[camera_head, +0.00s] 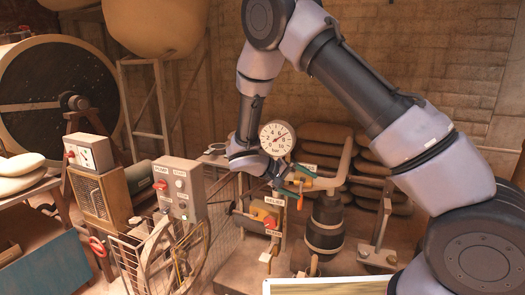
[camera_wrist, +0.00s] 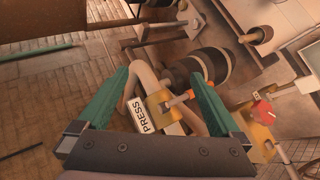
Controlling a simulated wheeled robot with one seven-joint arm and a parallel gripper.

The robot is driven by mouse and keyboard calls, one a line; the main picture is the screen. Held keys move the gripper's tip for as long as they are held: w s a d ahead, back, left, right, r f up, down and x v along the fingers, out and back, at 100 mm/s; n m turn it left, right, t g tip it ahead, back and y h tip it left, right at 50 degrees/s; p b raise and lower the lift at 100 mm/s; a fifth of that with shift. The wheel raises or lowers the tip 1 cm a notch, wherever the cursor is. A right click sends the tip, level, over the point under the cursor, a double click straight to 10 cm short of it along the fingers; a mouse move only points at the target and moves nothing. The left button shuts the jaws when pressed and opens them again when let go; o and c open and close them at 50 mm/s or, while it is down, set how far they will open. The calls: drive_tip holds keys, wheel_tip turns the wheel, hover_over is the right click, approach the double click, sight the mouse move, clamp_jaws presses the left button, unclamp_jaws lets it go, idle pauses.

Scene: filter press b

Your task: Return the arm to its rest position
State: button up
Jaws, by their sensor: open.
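My arm reaches from the lower right of the head view up and over to the filter press pipework, bent at the elbow. My gripper (camera_head: 292,187) is beside the pipe valves, just below the pressure gauge (camera_head: 277,138). In the wrist view my gripper (camera_wrist: 158,80) has its two teal fingers spread wide apart. Between and beyond them are a PRESS label (camera_wrist: 141,115) and a yellow valve bracket (camera_wrist: 160,104) with an orange-tipped handle. Nothing is held between the fingers. I cannot tell how much clearance there is to the valve.
A RELIEF label (camera_head: 269,200) and red knob (camera_head: 270,222) sit just below my gripper. A dark pump body (camera_head: 325,225) stands right of them. A control box (camera_head: 181,190) and wire basket (camera_head: 150,255) are at left. Stacked sacks (camera_head: 325,140) lie behind.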

drive_tip(key=s+d+r+m+g+y, duration=0.2)
drive_tip(key=s+d+r+y, duration=0.25)
drive_tip(key=r, duration=0.45)
drive_tip(key=s+d+r+m+g+y, duration=0.15)
drive_tip(key=s+d+r+y, duration=0.3)
drive_tip(key=r, duration=0.55)
drive_tip(key=s+d+r+m+t+y, duration=0.2)
drive_tip(key=s+r+t, duration=0.5)
drive_tip(key=s+r, duration=0.5)
drive_tip(key=shift+s+d+r+m+y, duration=0.3)
drive_tip(key=shift+d+y, duration=0.3)
drive_tip(key=shift+y, duration=0.3)
drive_tip(key=shift+w, duration=0.1)
idle(2.7)
